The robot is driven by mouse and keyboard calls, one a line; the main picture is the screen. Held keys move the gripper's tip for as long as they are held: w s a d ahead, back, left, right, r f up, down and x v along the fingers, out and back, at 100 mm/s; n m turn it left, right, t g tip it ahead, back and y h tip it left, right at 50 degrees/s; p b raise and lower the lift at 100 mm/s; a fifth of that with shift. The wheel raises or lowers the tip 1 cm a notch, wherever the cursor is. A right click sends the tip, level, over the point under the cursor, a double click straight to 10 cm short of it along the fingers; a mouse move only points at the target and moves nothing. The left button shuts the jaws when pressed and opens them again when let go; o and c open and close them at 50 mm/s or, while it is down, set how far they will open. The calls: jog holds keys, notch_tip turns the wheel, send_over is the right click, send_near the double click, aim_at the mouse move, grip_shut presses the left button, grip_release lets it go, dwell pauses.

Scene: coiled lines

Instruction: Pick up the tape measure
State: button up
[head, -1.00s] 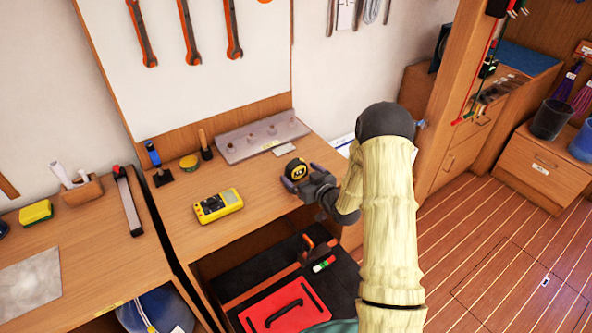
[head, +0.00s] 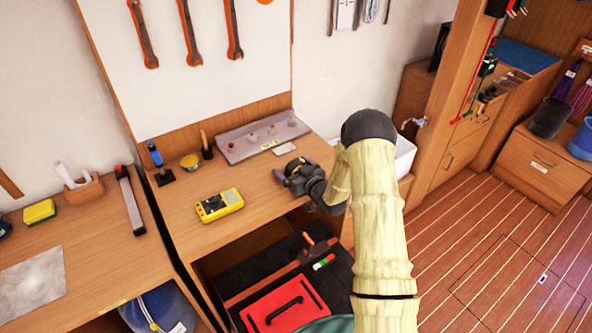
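The tape measure (head: 293,166), dark with a little yellow showing, sits on the wooden workbench, right of the yellow multimeter. My gripper (head: 293,169) has reached it from the front right. Its two purple-grey fingers are spread, one on the left and one on the right of the tape measure. The gripper body hides much of the tape measure. Whether the fingers touch it is too small to tell.
A yellow multimeter (head: 220,205) lies left of my gripper on the workbench (head: 250,235). A grey tray with knobs (head: 262,139) is behind. A yellow tin (head: 190,161) stands back left.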

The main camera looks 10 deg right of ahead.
jog(key=c, duration=1.2)
jog(key=shift+r, duration=0.2)
notch_tip(320, 180, up, 10)
jog(key=b, duration=0.1)
jog(key=shift+f+b, duration=0.15)
jog(key=shift+b, duration=0.15)
jog(key=shift+w, duration=0.1)
